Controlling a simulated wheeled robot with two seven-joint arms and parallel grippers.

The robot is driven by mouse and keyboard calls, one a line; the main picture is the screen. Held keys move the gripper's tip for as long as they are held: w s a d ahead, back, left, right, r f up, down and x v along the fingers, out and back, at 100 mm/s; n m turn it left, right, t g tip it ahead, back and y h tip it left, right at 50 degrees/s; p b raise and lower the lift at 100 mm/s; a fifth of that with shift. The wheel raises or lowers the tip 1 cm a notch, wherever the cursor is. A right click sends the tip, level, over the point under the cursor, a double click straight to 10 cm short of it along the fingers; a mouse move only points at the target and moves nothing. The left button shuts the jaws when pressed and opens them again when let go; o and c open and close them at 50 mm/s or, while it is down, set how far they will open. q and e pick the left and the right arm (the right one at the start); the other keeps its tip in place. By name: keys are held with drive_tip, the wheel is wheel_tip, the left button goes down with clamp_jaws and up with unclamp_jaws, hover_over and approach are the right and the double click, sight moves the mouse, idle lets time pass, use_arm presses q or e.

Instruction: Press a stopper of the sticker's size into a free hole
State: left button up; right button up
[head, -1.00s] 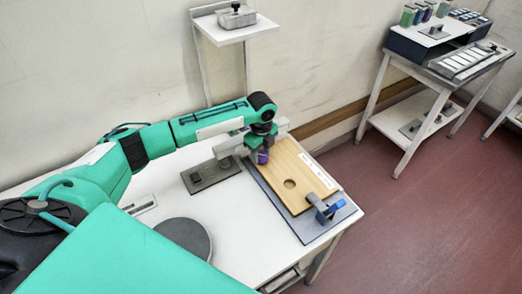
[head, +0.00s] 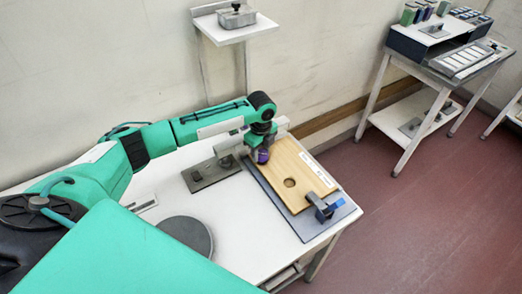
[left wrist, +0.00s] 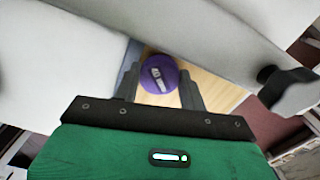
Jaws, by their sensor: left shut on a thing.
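My left gripper (head: 262,153) is shut on a purple round stopper (left wrist: 158,74), which shows between its fingers in the left wrist view with a pale mark on its top. In the head view the stopper is at the far left end of a wooden board (head: 291,160); I cannot tell whether it touches the board or sits in a hole there. One round dark hole (head: 290,183) is open near the board's middle. A white sticker strip (head: 318,169) lies along the board's right edge; its writing is too small to read. My right gripper is not in view.
A dark plate with a knob (head: 211,173) and a grey disc (head: 184,237) are on the white table. A side stand (head: 462,58) is at the far right.

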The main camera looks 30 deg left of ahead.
use_arm(q)
drive_tip(key=shift+p, duration=0.85)
idle(0.7)
drive_tip(key=shift+f, duration=0.7)
idle(1.0)
drive_tip(key=o, duration=1)
drive_tip(key=shift+o, duration=0.6)
drive_tip(key=o, duration=0.3)
drive_tip(key=shift+o, duration=0.2)
drive_tip(key=shift+r+p, duration=3.25)
drive_tip(key=shift+r, duration=0.25)
